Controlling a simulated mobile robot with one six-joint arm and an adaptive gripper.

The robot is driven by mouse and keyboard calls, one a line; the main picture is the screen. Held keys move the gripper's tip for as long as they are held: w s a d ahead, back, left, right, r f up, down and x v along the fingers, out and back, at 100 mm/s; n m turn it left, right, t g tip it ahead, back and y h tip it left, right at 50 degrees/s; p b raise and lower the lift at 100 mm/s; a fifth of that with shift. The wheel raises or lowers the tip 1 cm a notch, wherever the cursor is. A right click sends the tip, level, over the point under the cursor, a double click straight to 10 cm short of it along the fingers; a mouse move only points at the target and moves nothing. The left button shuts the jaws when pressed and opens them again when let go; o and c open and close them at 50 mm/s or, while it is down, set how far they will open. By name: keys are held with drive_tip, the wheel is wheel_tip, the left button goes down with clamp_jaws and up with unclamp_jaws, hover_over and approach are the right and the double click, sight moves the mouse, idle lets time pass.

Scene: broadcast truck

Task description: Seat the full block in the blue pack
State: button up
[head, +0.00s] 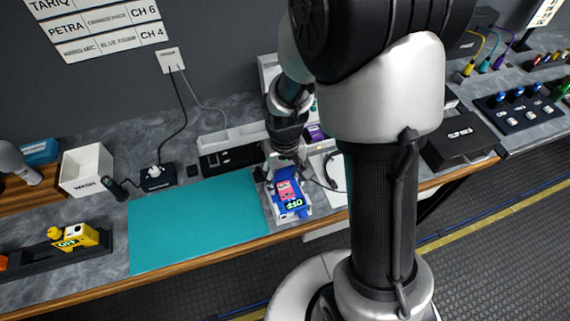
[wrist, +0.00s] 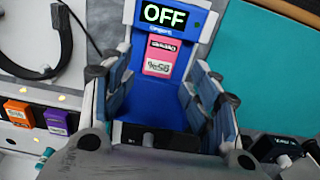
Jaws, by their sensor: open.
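The blue pack (head: 278,183) lies on a white stand at the right edge of the teal mat; its display reads OFF. It fills the middle of the wrist view (wrist: 166,85). A pink block or panel (wrist: 160,55) with a percent reading, too small to read surely, shows on its face; I cannot tell whether it is fully seated. My gripper (head: 284,168) is above the pack's far end. In the wrist view its open fingers (wrist: 165,98) stand either side of the pack, with nothing clearly held. An orange block (wrist: 19,114) and a purple block (wrist: 61,121) sit to the left.
The teal mat (head: 190,222) is bare. A yellow pack (head: 85,234) sits in a black holder at far left. A white bin (head: 87,170) and a black plug box (head: 157,177) stand behind the mat. A headset (wrist: 52,50) lies beside the blue pack.

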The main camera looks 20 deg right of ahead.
wheel_tip(320, 180, up, 8)
drive_tip(key=shift+r, duration=0.2)
drive_tip(key=shift+s, duration=0.1)
idle(0.4)
wheel_tip(320, 180, up, 10)
drive_tip(key=t, duration=0.2)
hover_over(285, 189)
drive_tip(key=s, duration=0.6)
drive_tip(key=s+r+t, duration=0.2)
drive_tip(key=s+r, duration=0.3)
drive_tip(key=s, duration=0.4)
drive_tip(key=shift+t, duration=0.3)
drive_tip(key=shift+c, duration=0.2)
